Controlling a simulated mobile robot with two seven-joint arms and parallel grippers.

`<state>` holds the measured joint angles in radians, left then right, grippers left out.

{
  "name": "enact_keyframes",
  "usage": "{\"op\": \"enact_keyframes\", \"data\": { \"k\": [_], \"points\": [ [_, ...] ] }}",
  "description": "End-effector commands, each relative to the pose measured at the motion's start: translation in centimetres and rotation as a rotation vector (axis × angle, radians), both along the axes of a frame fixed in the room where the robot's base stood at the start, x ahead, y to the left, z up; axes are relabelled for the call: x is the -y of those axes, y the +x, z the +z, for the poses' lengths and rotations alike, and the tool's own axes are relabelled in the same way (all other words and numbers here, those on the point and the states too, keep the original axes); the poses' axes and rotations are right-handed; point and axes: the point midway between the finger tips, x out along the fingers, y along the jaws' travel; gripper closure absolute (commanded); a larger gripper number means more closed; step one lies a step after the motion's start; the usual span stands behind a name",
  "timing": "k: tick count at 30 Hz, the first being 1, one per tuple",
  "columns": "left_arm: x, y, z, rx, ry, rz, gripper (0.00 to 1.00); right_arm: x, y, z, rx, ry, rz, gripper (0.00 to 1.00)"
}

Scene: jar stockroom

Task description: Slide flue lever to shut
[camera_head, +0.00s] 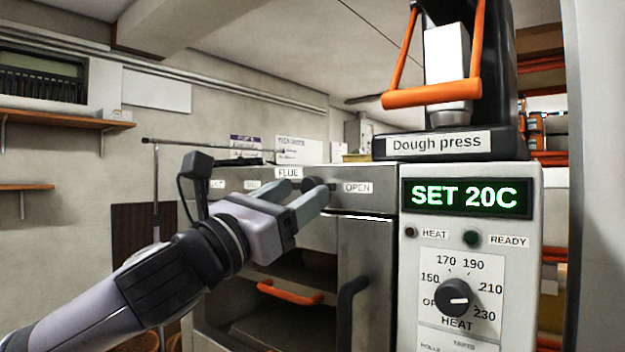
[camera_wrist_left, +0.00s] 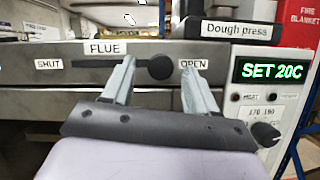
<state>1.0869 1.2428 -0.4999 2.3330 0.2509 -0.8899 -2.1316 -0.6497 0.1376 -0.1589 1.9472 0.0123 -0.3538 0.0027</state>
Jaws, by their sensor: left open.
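The flue lever is a round black knob (camera_wrist_left: 159,67) at the right end of a dark horizontal slot (camera_wrist_left: 105,64) in the oven's grey front panel, beside the OPEN label (camera_wrist_left: 194,64). The SHUT label (camera_wrist_left: 49,64) is at the slot's left end. In the head view the knob (camera_head: 313,184) is partly hidden by my left gripper (camera_head: 296,194). That gripper is open, with its fingers pointing at the panel. In the left wrist view its fingertips (camera_wrist_left: 160,70) appear either side of the knob; I cannot tell whether they touch it. My right gripper is out of view.
Below the panel is the oven's open cavity with an orange handle (camera_head: 290,293) and a dark vertical handle (camera_head: 351,305). A control box (camera_head: 470,260) reading SET 20C stands right, with the dough press (camera_head: 450,146) above it.

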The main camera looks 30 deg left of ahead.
Motion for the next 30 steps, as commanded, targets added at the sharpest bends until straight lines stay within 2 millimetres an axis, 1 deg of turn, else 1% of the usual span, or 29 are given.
{"op": "enact_keyframes", "data": {
  "k": [1,3,9,13,20,21,23,24,26,30],
  "points": [
    [0.1,0.6,0.5,-0.001,-0.003,-0.002,0.42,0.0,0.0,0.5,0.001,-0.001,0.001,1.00],
    [0.3,1.4,0.7,-0.002,-0.003,-0.003,0.42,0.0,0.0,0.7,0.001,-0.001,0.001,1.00],
    [0.4,3.0,1.3,0.000,-0.001,-0.001,0.42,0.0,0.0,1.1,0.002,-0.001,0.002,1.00],
    [0.5,3.3,1.3,0.000,0.001,-0.002,0.42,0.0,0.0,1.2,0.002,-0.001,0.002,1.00],
    [0.4,3.4,1.3,0.000,0.001,-0.002,0.42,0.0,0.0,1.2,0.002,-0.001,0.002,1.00],
    [0.4,3.4,1.3,0.000,0.001,-0.002,0.48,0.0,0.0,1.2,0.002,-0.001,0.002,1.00],
    [0.4,3.4,1.3,0.000,0.001,-0.002,0.68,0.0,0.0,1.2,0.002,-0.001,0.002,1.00],
    [0.4,3.4,1.3,0.000,0.001,-0.002,0.81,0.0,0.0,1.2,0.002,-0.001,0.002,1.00],
    [0.4,3.4,1.3,0.000,0.001,-0.002,1.00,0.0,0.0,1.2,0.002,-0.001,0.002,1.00],
    [0.4,3.4,1.3,0.000,0.000,-0.001,1.00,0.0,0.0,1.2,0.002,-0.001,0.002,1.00]
  ]
}}
